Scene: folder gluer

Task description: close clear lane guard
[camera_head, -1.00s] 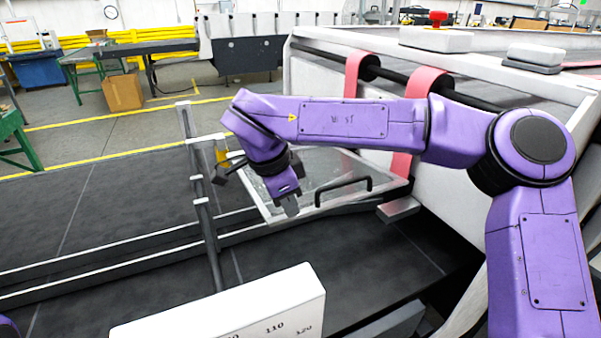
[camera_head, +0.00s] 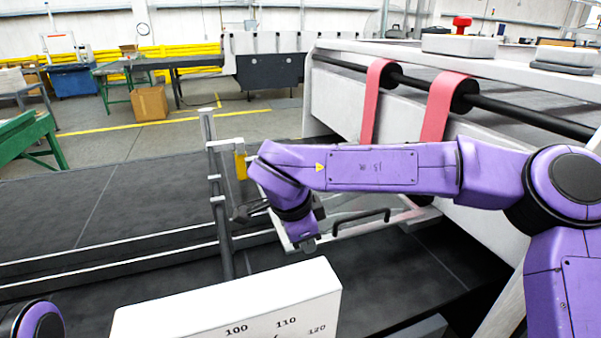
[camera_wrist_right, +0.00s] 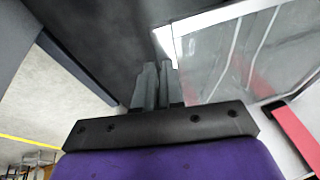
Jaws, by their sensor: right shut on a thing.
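The clear lane guard (camera_head: 345,204) is a see-through panel in a light metal frame, with a black bar handle (camera_head: 362,219). It is tilted over the dark lane beside the white machine, and my right arm hides its far part. In the right wrist view the panel (camera_wrist_right: 235,60) fills the upper right. My right gripper (camera_head: 306,243) is at the guard's left front corner. In the right wrist view the fingers (camera_wrist_right: 157,68) are close together at the frame's corner, shut on the guard's frame; the contact itself is partly hidden. My left gripper is out of view.
A post (camera_head: 217,195) with a yellow part (camera_head: 240,166) stands left of my right gripper. Metal rails (camera_head: 120,255) cross the lane. A white scale block (camera_head: 235,308) is in front. The machine's red belts (camera_head: 440,108) are behind my arm.

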